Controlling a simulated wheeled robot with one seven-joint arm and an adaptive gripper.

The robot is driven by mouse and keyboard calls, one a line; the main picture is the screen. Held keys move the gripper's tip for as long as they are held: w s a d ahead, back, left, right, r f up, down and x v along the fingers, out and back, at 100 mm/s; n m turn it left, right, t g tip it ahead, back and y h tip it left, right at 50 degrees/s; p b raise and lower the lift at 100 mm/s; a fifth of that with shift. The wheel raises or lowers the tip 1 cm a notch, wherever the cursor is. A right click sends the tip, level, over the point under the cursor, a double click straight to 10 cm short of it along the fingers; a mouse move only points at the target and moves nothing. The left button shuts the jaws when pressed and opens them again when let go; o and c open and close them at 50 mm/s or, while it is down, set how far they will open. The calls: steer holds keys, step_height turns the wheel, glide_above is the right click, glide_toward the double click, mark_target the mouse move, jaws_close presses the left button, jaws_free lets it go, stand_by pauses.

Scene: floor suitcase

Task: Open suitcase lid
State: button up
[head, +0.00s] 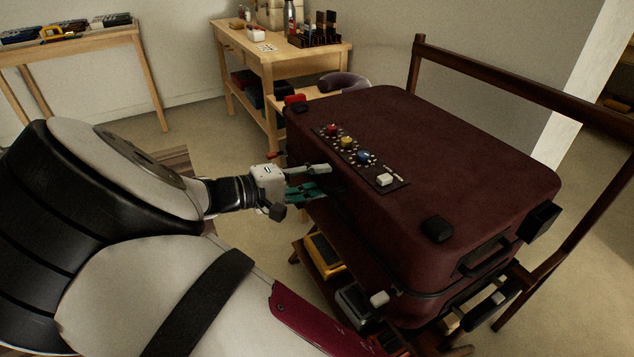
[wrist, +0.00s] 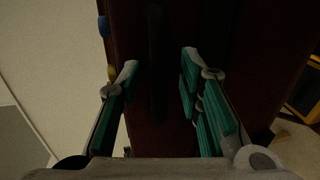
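A dark red suitcase (head: 460,160) lies flat with its lid down. Its top bears a dark panel (head: 362,156) with red, yellow and blue knobs and a white button. A black handle (head: 485,257) is on its near right side. My gripper (head: 318,180) is at the suitcase's left side, below the panel's edge, with its green-padded fingers apart. In the wrist view the fingers (wrist: 160,68) point at the dark red side (wrist: 220,45), and a darker upright strip (wrist: 156,60) shows between them. I cannot tell whether the fingertips touch the suitcase.
The suitcase rests on a wooden stand with a dark rail (head: 500,80) behind it. A yellow item (head: 324,255) and other items sit on a lower shelf. A wooden workbench (head: 285,62) with tools stands behind, another table (head: 70,52) at far left. Floor between is clear.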

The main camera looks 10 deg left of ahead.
steer(key=shift+d, duration=0.1)
jaws_close()
